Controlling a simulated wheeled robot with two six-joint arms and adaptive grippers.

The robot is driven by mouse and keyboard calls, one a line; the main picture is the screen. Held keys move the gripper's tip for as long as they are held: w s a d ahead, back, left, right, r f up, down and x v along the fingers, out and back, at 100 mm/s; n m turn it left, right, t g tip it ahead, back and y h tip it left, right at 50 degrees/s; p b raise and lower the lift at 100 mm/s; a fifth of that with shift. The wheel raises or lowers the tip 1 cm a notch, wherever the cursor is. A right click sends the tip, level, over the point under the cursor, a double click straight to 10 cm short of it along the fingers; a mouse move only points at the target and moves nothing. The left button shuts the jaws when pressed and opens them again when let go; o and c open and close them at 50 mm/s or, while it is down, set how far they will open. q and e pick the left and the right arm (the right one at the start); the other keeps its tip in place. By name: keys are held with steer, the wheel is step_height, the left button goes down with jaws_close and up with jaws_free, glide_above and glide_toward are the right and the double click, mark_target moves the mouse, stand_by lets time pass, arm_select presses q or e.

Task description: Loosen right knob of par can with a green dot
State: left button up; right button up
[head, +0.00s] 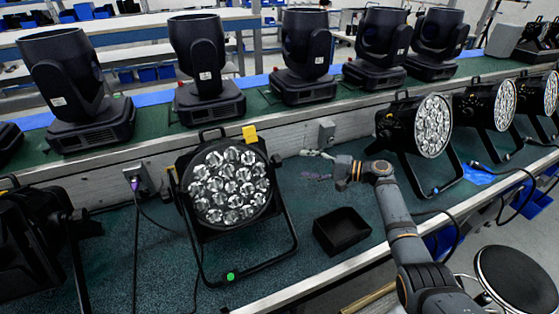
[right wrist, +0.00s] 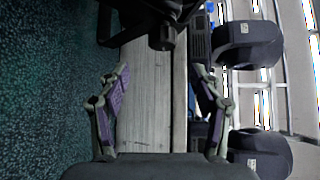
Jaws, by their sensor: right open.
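The par can (head: 229,187) with a lens face of several clear lenses stands in its black yoke on the teal bench mat. The green dot (head: 230,276) is on the low front bar of its yoke. The right knob (head: 276,160) is a small dark shape at the can's right side. My right gripper (head: 306,165) is open and empty just right of that knob, pointing left, apart from it. In the right wrist view a dark knob (right wrist: 162,38) shows at the top, beyond and between my open fingers (right wrist: 160,100). My left gripper is out of view.
A black open bin (head: 342,231) sits on the mat below my right arm. Other par cans (head: 424,125) stand to the right. Several moving-head lights (head: 305,55) line the raised shelf behind. Cables hang at left. A round black stool (head: 520,280) is at front right.

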mark_target(278, 161)
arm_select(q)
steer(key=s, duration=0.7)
arm_select(e)
steer(key=x, duration=0.9)
steer(key=shift+s+a+r, duration=0.2)
steer(key=shift+s+a, duration=0.05)
steer(key=shift+a, duration=0.25)
steer(key=shift+w+a, duration=0.1)
steer(key=shift+a, duration=0.1)
steer(key=shift+c, duration=0.9)
steer(key=c, duration=0.9)
steer(key=f+n+t+y+b, duration=0.1)
steer(key=b, duration=0.9)
steer(key=shift+f+n+y, duration=0.2)
steer(key=shift+n+y, duration=0.1)
steer(key=shift+n, duration=0.1)
steer(key=shift+c, duration=0.4)
steer(key=b, duration=0.4)
steer(key=shift+r+n+t+y, duration=0.3)
steer(key=shift+r+n+y, duration=0.05)
steer(key=shift+n+y, duration=0.05)
steer(key=shift+r, duration=0.3)
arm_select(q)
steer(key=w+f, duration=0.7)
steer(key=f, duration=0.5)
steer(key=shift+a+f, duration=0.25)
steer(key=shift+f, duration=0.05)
